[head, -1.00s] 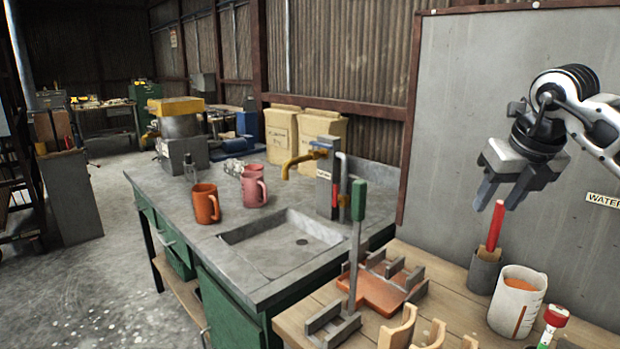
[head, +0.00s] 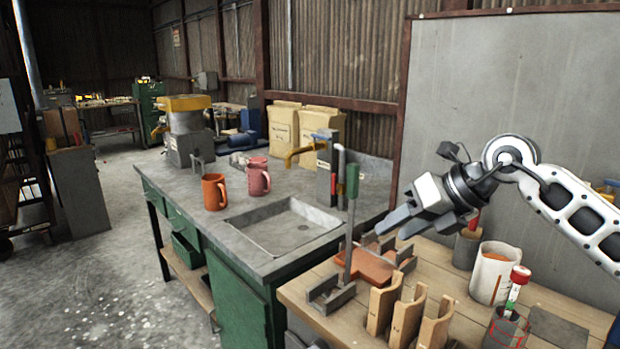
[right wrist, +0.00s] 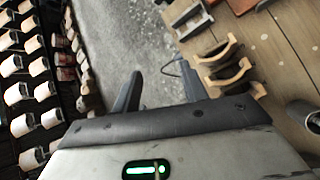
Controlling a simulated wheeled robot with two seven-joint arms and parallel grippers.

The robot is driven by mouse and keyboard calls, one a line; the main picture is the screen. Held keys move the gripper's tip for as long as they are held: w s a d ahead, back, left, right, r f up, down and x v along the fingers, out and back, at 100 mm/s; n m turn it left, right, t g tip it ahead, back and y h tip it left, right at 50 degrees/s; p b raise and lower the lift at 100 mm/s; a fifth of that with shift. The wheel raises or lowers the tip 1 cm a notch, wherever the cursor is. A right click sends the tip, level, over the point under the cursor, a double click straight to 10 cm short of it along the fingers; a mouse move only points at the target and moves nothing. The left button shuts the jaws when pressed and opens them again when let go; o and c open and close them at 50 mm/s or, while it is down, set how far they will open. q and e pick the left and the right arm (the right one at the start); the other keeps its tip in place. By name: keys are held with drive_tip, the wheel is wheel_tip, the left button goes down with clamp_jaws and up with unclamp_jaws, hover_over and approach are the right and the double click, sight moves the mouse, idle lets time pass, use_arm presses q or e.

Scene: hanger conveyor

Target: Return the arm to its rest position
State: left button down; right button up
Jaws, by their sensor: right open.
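My right gripper (head: 392,230) is open and empty. In the head view it points left and slightly down over the wooden table, near the green-handled upright tool (head: 352,210) and above the orange tray (head: 372,266); it appears to touch neither. In the right wrist view, my right gripper (right wrist: 160,82) shows two spread fingers with bare grey floor between them. My right arm reaches in from the right edge of the head view. My left gripper is not in view.
Wooden holders (head: 408,318), a white measuring cup (head: 492,270), a grey cup (head: 466,250) with a red stick and a red-capped tube (head: 515,288) crowd the wooden table (head: 565,298). Left are a sink (head: 285,226), an orange mug (head: 214,192) and a pink mug (head: 258,177).

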drive_tip(key=s+a+r+m+t+y, duration=0.1)
drive_tip(key=s+a+r+y, duration=0.15)
drive_tip(key=a+y, duration=0.4)
drive_tip(key=s+a+r+m+t+y, duration=0.1)
drive_tip(key=s+a+m+y, duration=0.1)
drive_tip(key=s+a+y, duration=0.4)
drive_tip(key=w+d+f+m+t+h, duration=0.1)
drive_tip(key=d+m+t+h, duration=0.35)
drive_tip(key=m+t, duration=0.4)
drive_tip(key=w+d+f+m+t+h, duration=0.1)
drive_tip(key=w+d+m+t+h, duration=0.3)
drive_tip(key=m, duration=0.7)
drive_tip(key=s+d+f+m+g+h, duration=0.2)
drive_tip(key=s+d+f+m+h, duration=0.2)
drive_tip(key=f+m+h, duration=0.3)
drive_tip(key=s+d+f+m+g+h, duration=0.25)
drive_tip(key=d+f+m+h, duration=0.2)
drive_tip(key=f, duration=0.35)
drive_tip(key=s+f+m+g, duration=0.2)
drive_tip(key=s+f+g, duration=0.5)
drive_tip(key=s, duration=0.4)
drive_tip(key=s+f+m+g, duration=0.2)
drive_tip(key=s+f+g, duration=0.2)
drive_tip(key=s+f, duration=0.6)
drive_tip(key=w+a+f+n+t+y, duration=0.1)
drive_tip(key=w+a+f+t+y, duration=0.2)
drive_tip(key=f+t, duration=0.3)
drive_tip(key=shift+w+a+f, duration=0.35)
drive_tip(key=shift+w+a, duration=0.2)
drive_tip(key=shift+w, duration=0.1)
